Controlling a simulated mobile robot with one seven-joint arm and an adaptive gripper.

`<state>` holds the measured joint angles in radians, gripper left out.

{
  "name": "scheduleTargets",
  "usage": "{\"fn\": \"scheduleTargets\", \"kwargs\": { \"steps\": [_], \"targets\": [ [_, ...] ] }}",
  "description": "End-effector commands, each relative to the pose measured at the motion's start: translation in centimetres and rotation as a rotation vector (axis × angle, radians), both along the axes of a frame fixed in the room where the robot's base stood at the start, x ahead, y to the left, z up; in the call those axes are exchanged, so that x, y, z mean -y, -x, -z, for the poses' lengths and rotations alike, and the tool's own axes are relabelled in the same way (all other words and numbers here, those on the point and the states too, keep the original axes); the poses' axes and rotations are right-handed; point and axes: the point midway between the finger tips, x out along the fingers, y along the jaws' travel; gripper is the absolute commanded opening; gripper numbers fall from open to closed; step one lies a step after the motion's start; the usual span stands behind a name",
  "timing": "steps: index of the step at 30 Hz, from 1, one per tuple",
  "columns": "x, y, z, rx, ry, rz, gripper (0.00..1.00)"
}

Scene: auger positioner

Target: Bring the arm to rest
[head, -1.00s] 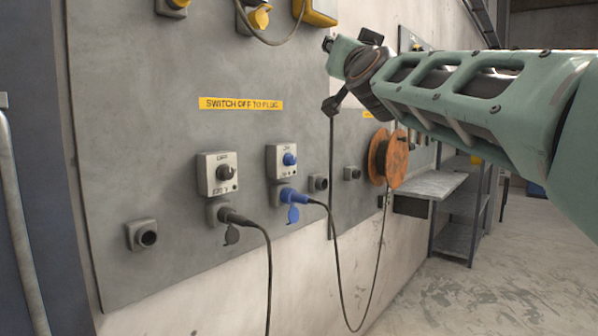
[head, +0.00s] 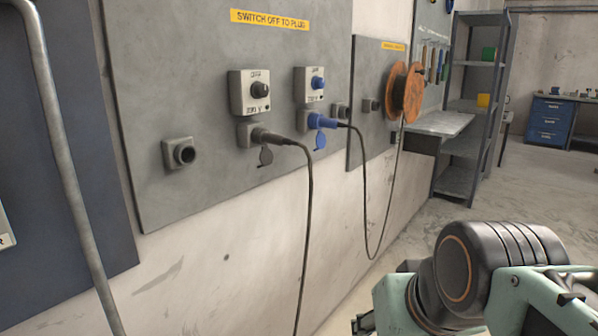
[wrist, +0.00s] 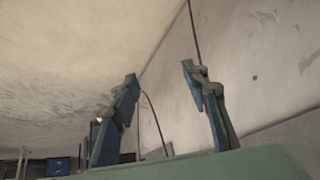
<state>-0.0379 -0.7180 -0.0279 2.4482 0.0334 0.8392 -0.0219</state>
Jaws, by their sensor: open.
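My gripper (wrist: 158,75) shows in the wrist view with its two blue fingers apart and nothing between them. Wall and cables are behind it. My arm (head: 470,275) shows in the head view at the lower right, as a black joint with pale green links, folded low in front of the floor. The gripper's fingers are not visible in the head view.
A grey wall panel (head: 200,95) carries switch boxes, a black plug (head: 268,136) and a blue plug (head: 322,121) with hanging cables. An orange reel (head: 404,92) and grey shelving (head: 470,150) stand farther right. A grey pipe (head: 70,170) runs at left. Floor at right is open.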

Motion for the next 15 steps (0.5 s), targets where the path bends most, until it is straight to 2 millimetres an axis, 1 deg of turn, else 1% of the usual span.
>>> {"fn": "scheduleTargets", "kwargs": {
  "steps": [1, 2, 3, 15],
  "targets": [
    [1.1, 2.8, 3.1, -0.071, 0.04, 0.031, 0.42],
    [1.5, 3.6, 2.9, -0.096, 0.053, 0.042, 0.42],
    [1.2, 3.0, -0.2, -0.084, 0.045, 0.034, 0.42],
    [1.1, 2.9, -11.0, -0.082, 0.041, 0.029, 0.42]
  ]
}}
